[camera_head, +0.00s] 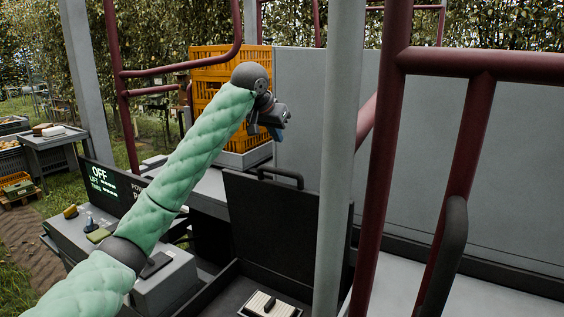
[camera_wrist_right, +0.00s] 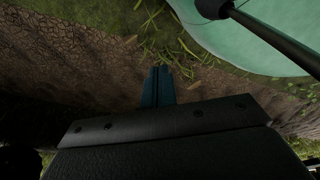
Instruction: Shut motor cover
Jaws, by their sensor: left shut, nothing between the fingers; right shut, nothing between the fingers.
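The motor cover seems to be the dark panel (camera_head: 270,222) with a bar handle (camera_head: 281,177) on its top edge, in the head view. It stands raised and upright at the back of a dark open bay, where a pale ribbed part (camera_head: 268,305) shows. A grey post hides part of the panel's right side. My left gripper (camera_head: 264,131) is shut and empty, above the panel's top edge and apart from it. My right gripper (camera_wrist_right: 157,87) is shut and empty in the right wrist view, over soil and grass; the cover is not recognisable there.
Dark red rails (camera_head: 384,160) and the grey post (camera_head: 340,140) stand at the right. Orange crates (camera_head: 207,70) are stacked behind my left gripper.

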